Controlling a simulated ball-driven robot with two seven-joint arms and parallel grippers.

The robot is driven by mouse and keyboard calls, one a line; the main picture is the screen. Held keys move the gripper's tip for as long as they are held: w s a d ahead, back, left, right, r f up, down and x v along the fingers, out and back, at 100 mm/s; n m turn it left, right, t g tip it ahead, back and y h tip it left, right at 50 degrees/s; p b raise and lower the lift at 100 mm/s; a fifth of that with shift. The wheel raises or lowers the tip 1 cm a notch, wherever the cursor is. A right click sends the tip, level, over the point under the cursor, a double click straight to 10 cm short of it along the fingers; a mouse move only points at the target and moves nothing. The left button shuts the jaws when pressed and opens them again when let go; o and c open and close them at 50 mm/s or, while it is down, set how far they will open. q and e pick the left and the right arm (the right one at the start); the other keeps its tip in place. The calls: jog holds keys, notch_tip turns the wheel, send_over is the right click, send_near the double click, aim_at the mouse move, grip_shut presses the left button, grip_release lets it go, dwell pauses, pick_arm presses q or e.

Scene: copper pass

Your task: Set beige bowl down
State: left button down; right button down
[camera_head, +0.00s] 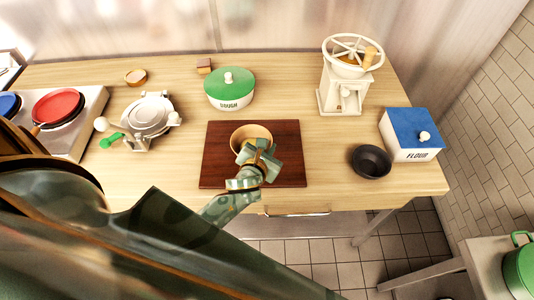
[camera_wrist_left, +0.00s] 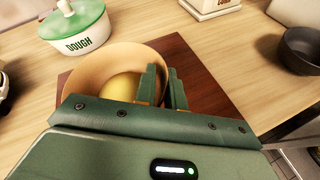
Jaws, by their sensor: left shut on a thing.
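The beige bowl (camera_head: 248,132) is over the dark brown board (camera_head: 290,150) on the table. In the left wrist view the bowl (camera_wrist_left: 92,70) has a round yellowish thing (camera_wrist_left: 123,87) inside, perhaps dough. My left gripper (camera_head: 262,158) is shut on the near right rim of the bowl; its fingers (camera_wrist_left: 163,86) straddle the rim in the wrist view. The bowl looks upright. I cannot tell whether its base touches the board. My right gripper is not in view.
A green-lidded dough pot (camera_head: 229,92) stands behind the board. A black bowl (camera_head: 370,161) and a blue-lidded flour box (camera_head: 410,138) are at the right. A white hand mill (camera_head: 342,90) stands at the back. A press (camera_head: 149,115) and burners (camera_head: 58,107) are at the left.

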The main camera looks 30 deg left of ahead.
pick_arm(q)
jog(key=shift+w+a+f, duration=0.3)
jog(key=shift+w+f, duration=0.25)
jog(key=shift+f, duration=0.15)
jog(key=shift+w+a+f+b, duration=0.1)
jog(key=shift+w+f+b, duration=0.05)
jog(key=shift+f+b, duration=1.3)
jog(key=shift+f, duration=0.4)
jog(key=c, duration=1.5)
grip_release()
jog(key=shift+r+p, duration=0.15)
jog(key=shift+p, duration=0.2)
jog(key=shift+s+r, duration=0.15)
jog(key=shift+s, duration=0.25)
jog(key=p+v, duration=0.1)
jog(key=v, duration=1)
jog(key=shift+s+p, duration=0.1)
jog(key=shift+p, duration=0.2)
